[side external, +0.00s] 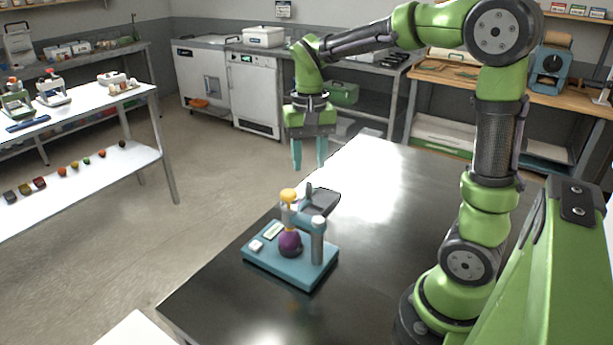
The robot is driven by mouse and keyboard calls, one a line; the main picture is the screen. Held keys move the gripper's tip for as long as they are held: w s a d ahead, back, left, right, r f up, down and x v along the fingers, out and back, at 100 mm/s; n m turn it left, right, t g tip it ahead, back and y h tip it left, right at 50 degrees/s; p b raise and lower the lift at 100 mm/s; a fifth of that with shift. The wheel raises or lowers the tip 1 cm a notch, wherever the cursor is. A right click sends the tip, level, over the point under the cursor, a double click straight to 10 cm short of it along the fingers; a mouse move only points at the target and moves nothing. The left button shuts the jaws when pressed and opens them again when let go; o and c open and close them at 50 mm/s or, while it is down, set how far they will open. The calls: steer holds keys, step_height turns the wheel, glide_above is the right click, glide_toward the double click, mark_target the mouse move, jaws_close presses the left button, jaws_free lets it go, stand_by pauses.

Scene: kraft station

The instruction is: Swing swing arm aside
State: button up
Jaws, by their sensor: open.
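A small device with a teal base (290,268) stands on the dark table. A grey post (317,247) rises at the right of its base. A light blue-grey swing arm (303,219) reaches left from the top of the post, over a round purple part (289,244). A yellow knob (288,195) sits at the arm's left end. My gripper (309,166) points down above and behind the device. Its two teal fingers are apart with nothing between them, and it touches nothing.
A dark tilted plate (320,202) with a short grey upright stands just behind the device. The dark table (390,210) is otherwise clear around it. A white shelf table (80,115) with small devices stands at the far left, apart from this table.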

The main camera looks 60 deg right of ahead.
mark_target(309, 183)
step_height(309, 183, down, 7)
steer(key=shift+f, duration=0.2)
jaws_close()
stand_by(0.3)
